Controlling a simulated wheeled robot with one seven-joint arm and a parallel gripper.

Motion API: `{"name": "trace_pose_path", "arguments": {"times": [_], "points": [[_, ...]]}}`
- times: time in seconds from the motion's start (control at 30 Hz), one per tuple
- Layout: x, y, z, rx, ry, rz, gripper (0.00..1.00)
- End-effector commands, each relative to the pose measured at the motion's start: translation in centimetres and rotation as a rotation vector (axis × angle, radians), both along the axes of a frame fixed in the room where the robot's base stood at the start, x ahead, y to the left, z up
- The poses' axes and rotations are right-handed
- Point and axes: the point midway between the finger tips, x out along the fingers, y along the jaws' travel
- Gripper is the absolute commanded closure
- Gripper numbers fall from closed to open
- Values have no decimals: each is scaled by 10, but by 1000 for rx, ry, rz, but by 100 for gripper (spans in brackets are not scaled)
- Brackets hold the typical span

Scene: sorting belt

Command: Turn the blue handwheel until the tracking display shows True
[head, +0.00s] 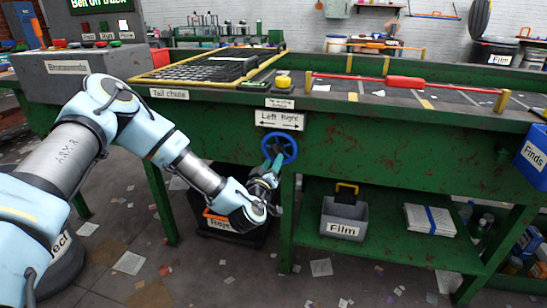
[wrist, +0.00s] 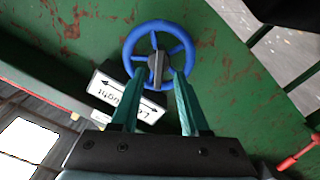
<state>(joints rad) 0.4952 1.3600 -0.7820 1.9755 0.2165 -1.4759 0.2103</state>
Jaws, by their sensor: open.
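The blue handwheel (head: 279,148) is on the green front side of the belt table, under a sign reading "Left Right" with arrows (head: 279,120). In the wrist view the handwheel (wrist: 160,54) is a blue spoked ring with a grey piece across its middle. My gripper (head: 272,168) is at the wheel's lower part in the head view. In the wrist view my gripper (wrist: 166,75) is open, its two teal fingers pointing at the wheel, one on each side of the grey piece. Whether they touch it, I cannot tell. A display at the upper left reads "Belt on track" (head: 90,4), partly cut off.
A grey control box (head: 75,66) with coloured buttons stands at the left. A yellow knob (head: 284,82) sits on the table's edge above the sign. A grey Film bin (head: 344,217) is on the lower shelf. A dark bin (head: 225,232) is partly behind my arm.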

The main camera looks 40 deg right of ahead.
Motion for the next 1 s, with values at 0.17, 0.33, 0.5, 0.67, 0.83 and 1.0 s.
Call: {"name": "trace_pose_path", "arguments": {"times": [0.17,0.33,0.5,0.67,0.83,1.0], "points": [[11,-18,0,0,0,0,55],[15,-23,0,1,0,-1,55],[15,-24,0,1,0,-1,55],[15,-23,0,1,0,-1,66],[15,-23,0,0,0,0,85],[15,-23,0,0,0,0,100]]}}
